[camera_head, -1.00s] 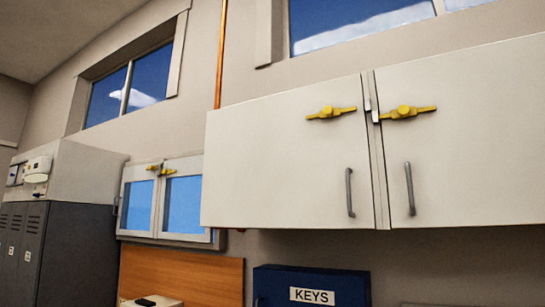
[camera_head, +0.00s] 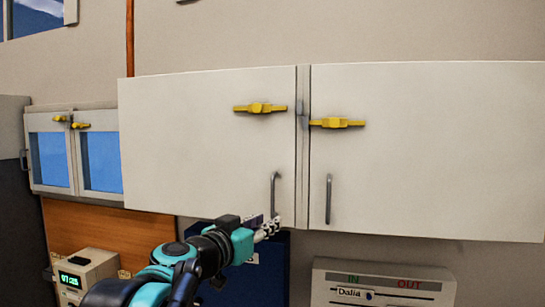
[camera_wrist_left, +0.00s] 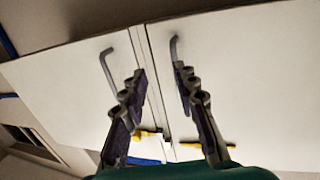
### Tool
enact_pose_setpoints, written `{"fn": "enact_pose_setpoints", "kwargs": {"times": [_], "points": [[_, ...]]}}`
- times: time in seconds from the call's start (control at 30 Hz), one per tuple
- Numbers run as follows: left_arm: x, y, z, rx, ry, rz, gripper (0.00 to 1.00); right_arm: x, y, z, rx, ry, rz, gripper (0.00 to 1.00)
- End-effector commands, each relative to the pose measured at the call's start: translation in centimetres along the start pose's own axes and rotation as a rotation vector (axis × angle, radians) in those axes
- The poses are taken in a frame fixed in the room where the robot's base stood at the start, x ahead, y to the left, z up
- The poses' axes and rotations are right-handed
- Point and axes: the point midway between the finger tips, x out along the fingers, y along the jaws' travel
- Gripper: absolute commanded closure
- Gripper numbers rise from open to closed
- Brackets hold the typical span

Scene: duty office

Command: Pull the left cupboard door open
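The left cupboard door (camera_head: 205,140) is a plain white panel, shut, with a grey vertical handle (camera_head: 275,192) near its lower right corner. A yellow latch piece (camera_head: 260,108) lies across its upper right part. My left gripper (camera_head: 270,227) is just below that handle in the head view. In the left wrist view, which looks upside down, my left gripper (camera_wrist_left: 157,74) is open with nothing between its fingers. The left door's handle (camera_wrist_left: 174,48) appears there close to the right finger's tip; I cannot tell whether they touch. My right gripper is not in view.
The right cupboard door (camera_head: 430,145) is shut, with its own handle (camera_head: 328,200) and yellow latch (camera_head: 337,123). Below are a blue box (camera_head: 275,270), a white IN/OUT board (camera_head: 385,285) and a clock device (camera_head: 88,275). A small glazed cabinet (camera_head: 75,150) hangs at left.

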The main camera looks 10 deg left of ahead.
Motion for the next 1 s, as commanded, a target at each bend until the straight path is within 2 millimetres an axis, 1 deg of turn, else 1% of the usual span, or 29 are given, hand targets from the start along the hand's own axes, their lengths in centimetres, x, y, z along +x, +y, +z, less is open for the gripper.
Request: {"fn": "enact_pose_setpoints", "kwargs": {"times": [0.03,0.1,0.2,0.33,0.5,0.6,0.7,0.83,1.0], "points": [[0.1,-0.7,-2.6,0.002,0.018,-0.018,0.71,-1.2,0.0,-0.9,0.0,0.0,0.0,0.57],[0.3,-1.4,-4.2,0.006,0.037,-0.036,0.71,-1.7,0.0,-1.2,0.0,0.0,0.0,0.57],[0.6,-1.9,-5.2,0.009,0.049,-0.05,0.71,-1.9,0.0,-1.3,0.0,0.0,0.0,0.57],[2.1,-2.0,-5.2,0.011,0.051,-0.05,0.71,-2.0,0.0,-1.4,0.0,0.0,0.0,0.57],[5.0,-2.1,-5.4,0.01,0.05,-0.05,0.71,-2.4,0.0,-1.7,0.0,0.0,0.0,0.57],[6.4,-2.1,-5.4,0.01,0.05,-0.049,0.71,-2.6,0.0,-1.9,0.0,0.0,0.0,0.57],[7.5,-2.2,-5.4,0.01,0.05,-0.05,0.71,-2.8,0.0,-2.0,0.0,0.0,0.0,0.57],[8.1,-2.2,-5.4,0.01,0.05,-0.051,0.71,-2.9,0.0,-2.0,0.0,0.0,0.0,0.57],[8.2,-2.2,-5.3,0.01,0.05,-0.051,0.71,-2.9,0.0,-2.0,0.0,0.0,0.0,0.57]]}}
